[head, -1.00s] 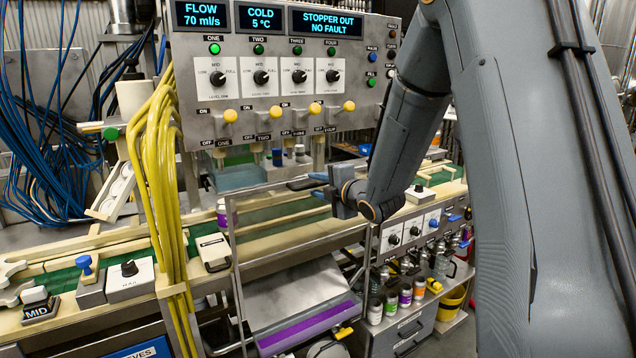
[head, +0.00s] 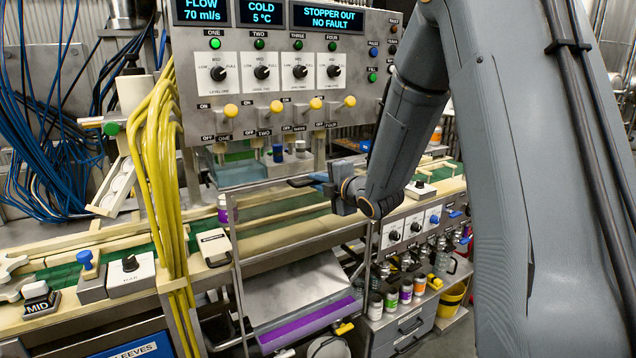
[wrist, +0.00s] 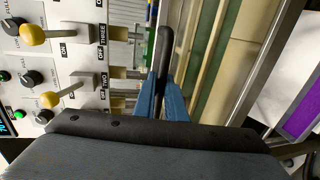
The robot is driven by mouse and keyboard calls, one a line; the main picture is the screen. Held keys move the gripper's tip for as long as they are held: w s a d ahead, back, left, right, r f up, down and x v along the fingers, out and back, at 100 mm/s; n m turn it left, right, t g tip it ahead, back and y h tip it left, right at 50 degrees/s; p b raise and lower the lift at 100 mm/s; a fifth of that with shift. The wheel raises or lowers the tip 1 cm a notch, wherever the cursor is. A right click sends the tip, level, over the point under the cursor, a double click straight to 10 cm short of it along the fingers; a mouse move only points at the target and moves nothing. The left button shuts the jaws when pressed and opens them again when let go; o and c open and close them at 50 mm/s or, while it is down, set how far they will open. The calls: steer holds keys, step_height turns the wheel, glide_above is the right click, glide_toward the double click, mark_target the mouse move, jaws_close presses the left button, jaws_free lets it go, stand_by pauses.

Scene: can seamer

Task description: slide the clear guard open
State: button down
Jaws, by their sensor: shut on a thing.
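My gripper (head: 328,184) is at the front of the filling machine, below its control panel. Its blue fingers are shut on a dark bar handle (head: 300,183). In the wrist view the black handle (wrist: 165,45) stands between the two blue fingers (wrist: 162,100) and sticks out past their tips. The clear guard is hard to make out. A thin metal frame (head: 229,225) stands just left of and below the handle. I cannot tell how far open the guard is, and my gripper hides part of the handle.
The control panel (head: 290,100) with yellow levers hangs above my gripper. Yellow cables (head: 165,200) drop at the left. A conveyor (head: 280,225) runs behind the frame. A purple-edged tray (head: 310,325) lies below, with several small bottles (head: 390,300) at the lower right.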

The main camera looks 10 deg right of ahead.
step_height(320, 180, down, 22)
steer(key=b, duration=1.8)
steer(key=shift+r, duration=0.1)
steer(key=c, duration=1.8)
jaws_free()
steer(key=shift+s+r, duration=0.1)
steer(key=v, duration=0.7)
steer(key=shift+s+d+b, duration=0.15)
steer(key=shift+s+b, duration=0.15)
steer(key=shift+b, duration=0.1)
